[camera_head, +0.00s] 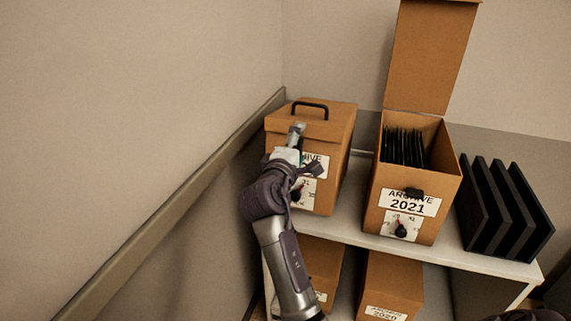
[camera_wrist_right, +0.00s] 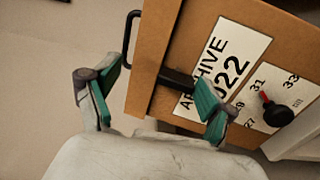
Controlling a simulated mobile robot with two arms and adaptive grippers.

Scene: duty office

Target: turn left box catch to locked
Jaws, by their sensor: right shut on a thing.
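The left box (camera_head: 341,140) is a closed brown archive box on the shelf, with a black handle on its lid and a white label. In the right wrist view its label (camera_wrist_right: 233,68) reads "ARCHIVE" and "022", partly covered. The left box catch (camera_wrist_right: 176,78) is a dark bar at the lid edge above the label. In the head view my right gripper (camera_head: 295,142) hides the catch. My left gripper is not in view.
An open box (camera_head: 453,190) labelled "ARCHIVE 2021" stands to the right, lid up, with dark files inside. Black upright dividers (camera_head: 505,210) stand beyond it. More boxes (camera_head: 393,285) sit on the lower shelf. A wall rail (camera_head: 170,210) runs close on the left.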

